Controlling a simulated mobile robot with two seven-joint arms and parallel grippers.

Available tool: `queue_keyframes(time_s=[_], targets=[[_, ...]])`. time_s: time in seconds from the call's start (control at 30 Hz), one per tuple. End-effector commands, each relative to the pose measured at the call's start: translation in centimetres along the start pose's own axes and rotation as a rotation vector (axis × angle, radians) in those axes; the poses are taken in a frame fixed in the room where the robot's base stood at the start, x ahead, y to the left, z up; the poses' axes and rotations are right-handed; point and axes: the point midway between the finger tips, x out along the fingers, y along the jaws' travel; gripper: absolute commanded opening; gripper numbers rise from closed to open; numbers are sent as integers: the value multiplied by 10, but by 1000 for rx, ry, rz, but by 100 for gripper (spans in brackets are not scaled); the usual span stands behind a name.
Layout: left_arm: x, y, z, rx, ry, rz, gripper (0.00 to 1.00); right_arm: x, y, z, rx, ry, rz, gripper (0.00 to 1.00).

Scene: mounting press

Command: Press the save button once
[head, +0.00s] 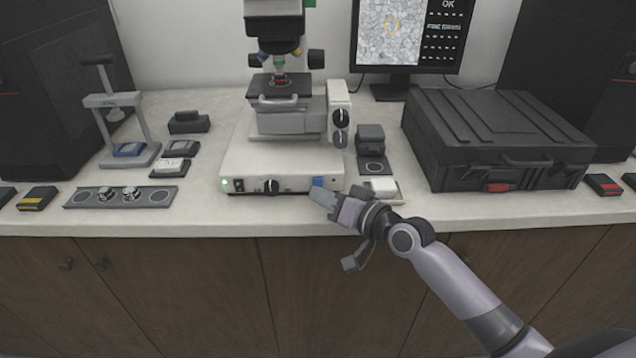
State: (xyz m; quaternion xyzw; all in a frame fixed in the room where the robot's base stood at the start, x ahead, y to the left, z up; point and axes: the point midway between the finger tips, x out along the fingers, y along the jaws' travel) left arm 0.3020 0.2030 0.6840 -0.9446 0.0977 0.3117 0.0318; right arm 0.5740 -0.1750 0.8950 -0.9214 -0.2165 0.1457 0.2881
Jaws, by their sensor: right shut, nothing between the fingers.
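The microscope (240,165) stands at the middle of the bench, with a green light and a dark knob (271,186) on its front face. A blue button (318,182), likely the save button, sits at the right end of that front face. My right gripper (318,194) is shut and empty. Its fingertips are right at the blue button in the picture, just below it; I cannot tell whether they touch. The monitor (408,35) behind shows a grainy picture with a yellow ring and the word OK. My left gripper is not in view.
A black case (490,135) stands to the right of the microscope. At left are a press stand (110,100), several small mounts and a grey strip (80,199). The bench front edge lies below the gripper.

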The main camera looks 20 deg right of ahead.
Motion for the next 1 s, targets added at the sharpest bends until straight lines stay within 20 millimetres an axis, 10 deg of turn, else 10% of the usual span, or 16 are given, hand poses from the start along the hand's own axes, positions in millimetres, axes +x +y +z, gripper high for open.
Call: queue_keyframes(time_s=[1.0], targets=[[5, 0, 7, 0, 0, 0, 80, 8, 7, -6, -1, 0, 1, 0]])
